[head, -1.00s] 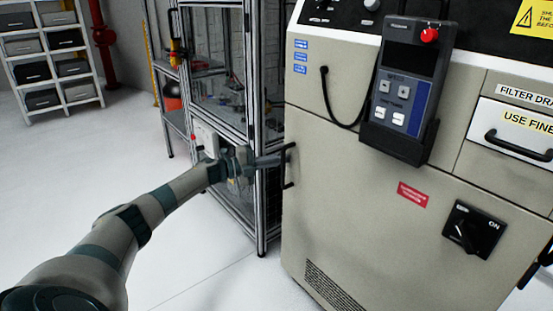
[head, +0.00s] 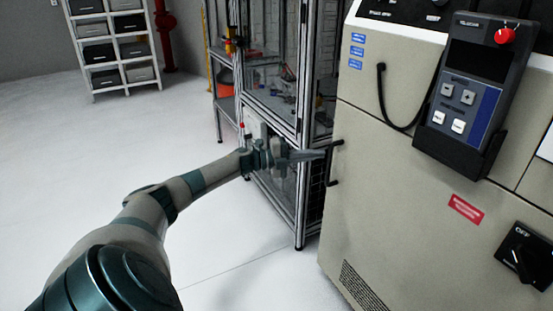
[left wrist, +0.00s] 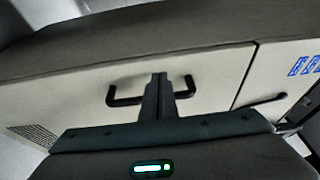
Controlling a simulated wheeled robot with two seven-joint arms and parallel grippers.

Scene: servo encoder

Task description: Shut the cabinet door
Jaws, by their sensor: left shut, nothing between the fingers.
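The beige cabinet door (head: 400,215) fills the lower front of the machine at right, with a black bar handle (head: 335,163) at its left edge. I cannot tell from these views whether the door stands ajar. My left gripper (head: 322,155) is shut and empty, with its fingertips at the handle. In the left wrist view, the fingers (left wrist: 158,95) lie across the middle of the handle (left wrist: 125,100), hiding part of it; contact is unclear. The door panel (left wrist: 215,75) shows behind. My right gripper is not in view.
A metal-framed enclosure (head: 300,120) stands close to the cabinet's left, behind my left gripper. A pendant (head: 470,85) hangs on the machine's front, with a rotary switch (head: 525,257) lower right. A bin shelf (head: 115,45) stands at the back left. The white floor at left is clear.

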